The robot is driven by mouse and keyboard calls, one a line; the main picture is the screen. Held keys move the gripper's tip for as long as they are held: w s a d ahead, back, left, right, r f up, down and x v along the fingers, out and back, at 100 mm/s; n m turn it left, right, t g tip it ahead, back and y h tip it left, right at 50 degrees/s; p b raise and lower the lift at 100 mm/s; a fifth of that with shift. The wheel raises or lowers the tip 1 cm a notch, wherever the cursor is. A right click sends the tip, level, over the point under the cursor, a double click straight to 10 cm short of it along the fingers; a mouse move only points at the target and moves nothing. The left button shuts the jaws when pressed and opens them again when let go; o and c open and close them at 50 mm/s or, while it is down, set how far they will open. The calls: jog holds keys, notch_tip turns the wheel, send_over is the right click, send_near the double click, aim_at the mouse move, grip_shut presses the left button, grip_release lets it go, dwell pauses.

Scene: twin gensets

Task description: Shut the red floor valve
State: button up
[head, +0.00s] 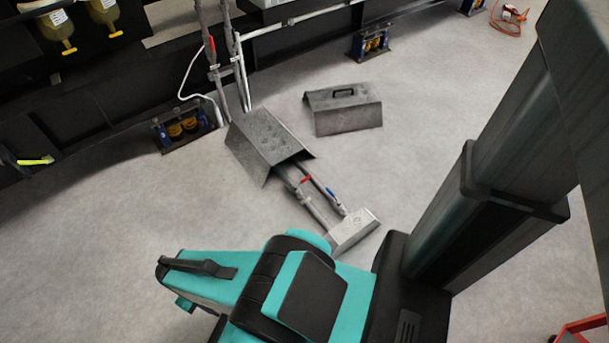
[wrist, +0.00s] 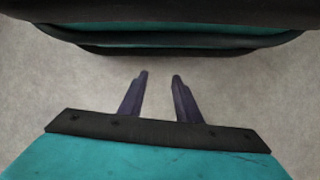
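The red floor valve handle (head: 306,180) sits on one of the pipes low on the floor, in the middle of the head view. A blue valve handle (head: 332,193) sits beside it to the right on a parallel pipe. The pipes run from under a grey metal cover (head: 265,141) to a pale block (head: 354,230). My gripper (wrist: 159,75) shows in the wrist view with its two dark fingers apart and nothing between them. Only bare floor and part of my own body show there, no valve.
A second grey cover with a handle (head: 343,109) stands on the floor behind the valves. Spring mounts (head: 184,130) line the dark genset frame. Upright pipes with another red lever (head: 212,45) rise at the back. Floor right of the covers is clear.

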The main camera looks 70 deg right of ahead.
jog(key=w+d+m+t+h+b, duration=0.15)
jog(key=w+d+m, duration=0.4)
jog(key=d, duration=0.95)
jog(key=w+d+m+b, duration=0.2)
jog(key=w+d+m, duration=0.3)
jog(key=d, duration=1)
jog(key=m+g+h+b, duration=0.1)
jog(key=m+b, duration=0.3)
jog(key=m, duration=0.8)
send_near(306, 178)
jog(key=v, duration=0.6)
jog(key=shift+n, duration=0.25)
jog(key=b+x, duration=0.4)
jog(key=x, duration=0.9)
jog(key=shift+s+d+f, duration=0.1)
jog(key=shift+d+f, duration=0.05)
jog(key=shift+f, duration=0.15)
